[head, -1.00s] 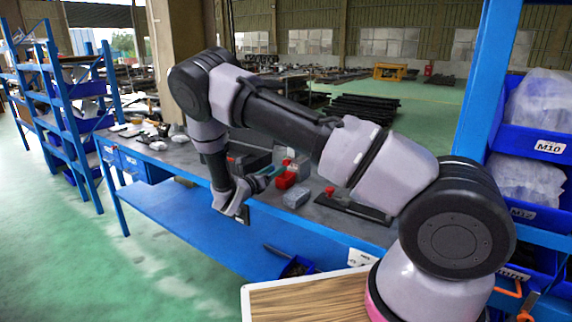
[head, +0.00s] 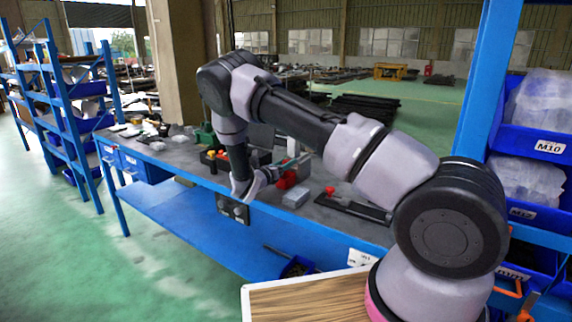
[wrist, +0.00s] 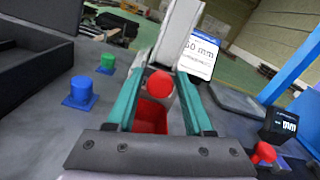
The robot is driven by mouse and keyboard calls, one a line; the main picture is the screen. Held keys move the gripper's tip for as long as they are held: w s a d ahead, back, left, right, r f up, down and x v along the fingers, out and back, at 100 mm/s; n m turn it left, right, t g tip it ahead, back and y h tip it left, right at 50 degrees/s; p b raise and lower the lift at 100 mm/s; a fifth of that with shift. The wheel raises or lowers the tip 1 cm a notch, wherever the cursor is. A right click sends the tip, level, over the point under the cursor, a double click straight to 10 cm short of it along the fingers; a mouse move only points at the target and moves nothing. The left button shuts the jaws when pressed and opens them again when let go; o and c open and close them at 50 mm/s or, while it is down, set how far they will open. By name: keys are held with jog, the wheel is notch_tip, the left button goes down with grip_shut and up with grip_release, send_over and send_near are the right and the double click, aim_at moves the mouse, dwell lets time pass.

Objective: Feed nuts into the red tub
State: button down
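My gripper (wrist: 164,66) has two teal fingers, seen in the wrist view. They stand apart, with a gap on each side of a small red rounded piece (wrist: 160,84) between them. I see no firm contact with it. Below this piece a red tub (wrist: 152,116) shows between the fingers, partly hidden by them and the gripper's body. In the head view a red container (head: 287,181), seemingly this tub, stands on the bench close to my gripper, whose tips are small and partly hidden there. No loose nuts can be made out clearly.
Blue (wrist: 80,90) and green (wrist: 107,63) flanged pieces stand left of the fingers, a red knob (wrist: 263,154) to the right. A grey block (head: 296,197) lies near the bench (head: 190,157) edge. A label card (wrist: 197,56) stands beyond the fingers. Blue bins (head: 535,145) rise at right.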

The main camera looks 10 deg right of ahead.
jog(key=shift+v, duration=2.25)
jog(key=shift+f, duration=0.1)
jog(key=c, duration=0.5)
grip_release()
jog(key=shift+c, duration=0.2)
jog(key=shift+a, duration=0.1)
jog(key=shift+s, duration=0.1)
jog(key=v, duration=1)
jog(key=shift+s+a, duration=0.25)
